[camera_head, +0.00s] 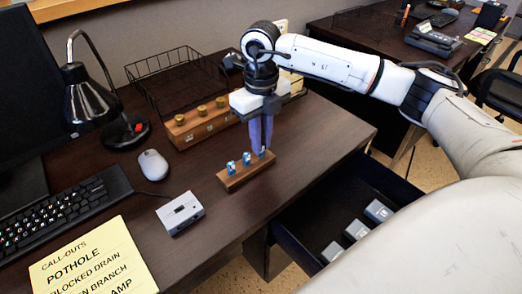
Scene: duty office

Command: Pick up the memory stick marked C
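A small wooden block (236,182) stands on the dark desk, with several small blue-and-white memory sticks upright in it. One stick (231,168) is at the left end and one (246,159) is in the middle. Another (262,153) is at the right end, partly behind my fingertips. Their letters are too small to read, so I cannot tell which is C. My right gripper (261,147) points down over the right end of the block. Its purple fingers look close together; whether they grip the right-hand stick is unclear. My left gripper is not in view.
A grey cassette-like device (180,213), a mouse (153,165), a keyboard (62,218) and a yellow call-outs note (95,263) lie left of the block. A wooden box with brass knobs (199,126) and a wire tray (178,80) stand behind. An open drawer (320,222) is at right.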

